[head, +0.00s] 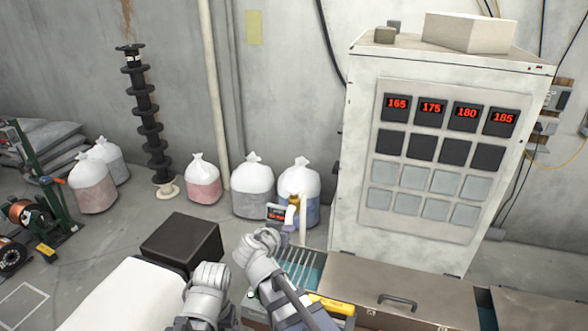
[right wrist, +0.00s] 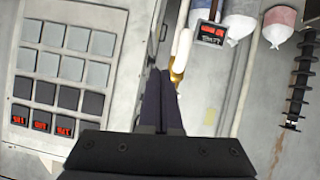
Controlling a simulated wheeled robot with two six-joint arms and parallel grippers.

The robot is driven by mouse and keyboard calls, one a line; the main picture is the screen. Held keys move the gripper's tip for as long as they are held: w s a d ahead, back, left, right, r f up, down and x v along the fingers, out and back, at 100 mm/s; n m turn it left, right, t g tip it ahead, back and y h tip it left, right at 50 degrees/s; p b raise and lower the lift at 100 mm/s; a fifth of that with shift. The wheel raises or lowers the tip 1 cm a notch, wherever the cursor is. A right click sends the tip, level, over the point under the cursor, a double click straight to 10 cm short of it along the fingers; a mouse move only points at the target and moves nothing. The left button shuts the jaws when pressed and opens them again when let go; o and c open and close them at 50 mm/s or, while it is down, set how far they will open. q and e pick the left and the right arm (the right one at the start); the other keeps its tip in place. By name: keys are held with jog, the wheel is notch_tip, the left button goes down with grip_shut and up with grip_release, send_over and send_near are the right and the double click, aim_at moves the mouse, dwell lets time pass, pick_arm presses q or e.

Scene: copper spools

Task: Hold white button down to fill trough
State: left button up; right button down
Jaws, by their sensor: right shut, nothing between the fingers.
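The trough (head: 317,283), a teal channel with pale parallel strands across it, lies in front of the cabinet, partly behind my right arm. A white spout with a brass collar (head: 294,203) stands at its far end and also shows in the right wrist view (right wrist: 182,45). Beside it is a small box with a red display (head: 277,213), also in the right wrist view (right wrist: 211,33). My right gripper's dark fingers (right wrist: 161,82) are shut and empty, near the spout; I cannot tell if they touch anything. I cannot make out the white button. My left gripper's fingers are not visible.
A tall pale cabinet (head: 352,150) with red readouts and square buttons stands right of the spout. A metal cover with a handle (head: 385,290) lies before it. White-topped bags (head: 252,190) and a black spiral post (head: 148,120) stand behind. A dark box (head: 182,240) is left.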

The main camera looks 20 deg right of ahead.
pick_arm(q)
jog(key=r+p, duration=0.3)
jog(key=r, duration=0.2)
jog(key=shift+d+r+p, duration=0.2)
jog(key=shift+p, duration=0.2)
pick_arm(e)
jog(key=w+r+m+t, duration=0.1)
jog(key=w+r+t, duration=0.2)
jog(key=r, duration=0.8)
jog(key=shift+w+d+t+h, duration=0.15)
jog(key=shift+w+t+h, duration=0.2)
jog(key=shift+w, duration=0.6)
jog(key=b, duration=0.3)
send_over(294, 194)
notch_tip(294, 194, down, 3)
jog(key=shift+r, duration=0.2)
pick_arm(q)
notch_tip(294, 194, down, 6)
jog(key=b, duration=0.3)
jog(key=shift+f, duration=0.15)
pick_arm(e)
jog(key=shift+s+f, duration=0.1)
jog(key=shift+f, duration=1.8)
